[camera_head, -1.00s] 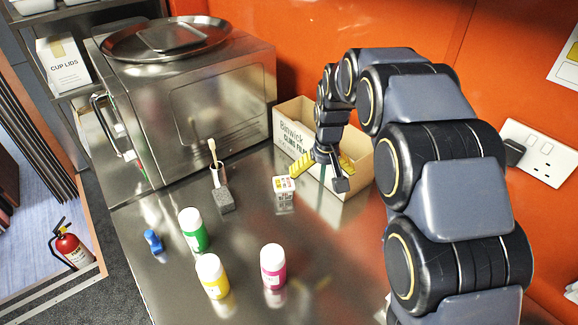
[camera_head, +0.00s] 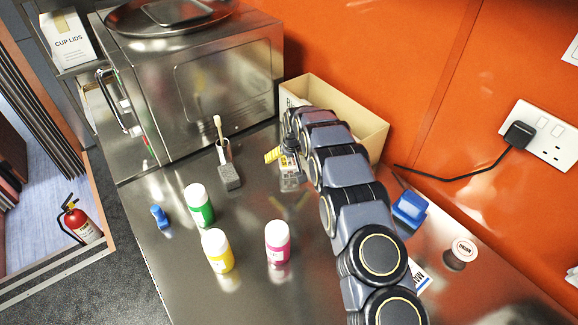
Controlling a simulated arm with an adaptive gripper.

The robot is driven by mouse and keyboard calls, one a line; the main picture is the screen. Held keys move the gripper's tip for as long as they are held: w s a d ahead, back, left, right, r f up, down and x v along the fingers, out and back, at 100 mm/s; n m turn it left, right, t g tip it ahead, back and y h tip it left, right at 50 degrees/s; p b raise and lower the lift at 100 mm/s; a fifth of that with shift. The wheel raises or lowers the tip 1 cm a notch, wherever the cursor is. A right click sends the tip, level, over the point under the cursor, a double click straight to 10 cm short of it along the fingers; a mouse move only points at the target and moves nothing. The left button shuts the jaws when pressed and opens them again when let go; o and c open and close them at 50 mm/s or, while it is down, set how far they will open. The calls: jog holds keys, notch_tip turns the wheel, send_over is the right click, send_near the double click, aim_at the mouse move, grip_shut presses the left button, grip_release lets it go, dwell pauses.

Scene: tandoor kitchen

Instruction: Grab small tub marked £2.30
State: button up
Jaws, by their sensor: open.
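A small pale block-shaped tub (camera_head: 290,168) with coloured markings stands on the steel counter (camera_head: 310,235), mostly hidden behind my gripper. Its price is too small to read. My gripper (camera_head: 279,155) is open, right at this tub; one yellow finger shows on its left side. The other finger is hidden by the wrist, and I cannot tell whether either finger touches the tub. A round white-topped tub (camera_head: 464,249) with a red mark stands at the right; its lettering is also unreadable.
Green (camera_head: 199,205), yellow (camera_head: 217,250) and pink (camera_head: 277,241) bottles stand in front. A brush in a holder (camera_head: 223,150) and a grey block (camera_head: 229,177) are left of my gripper. The cardboard box (camera_head: 355,120) is behind it. A blue item (camera_head: 409,208) lies right.

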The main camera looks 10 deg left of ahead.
aim_at(289, 160)
jog(key=shift+x, duration=2.45)
jog(key=shift+w, duration=0.1)
jog(key=shift+c, duration=0.3)
jog(key=c, duration=1)
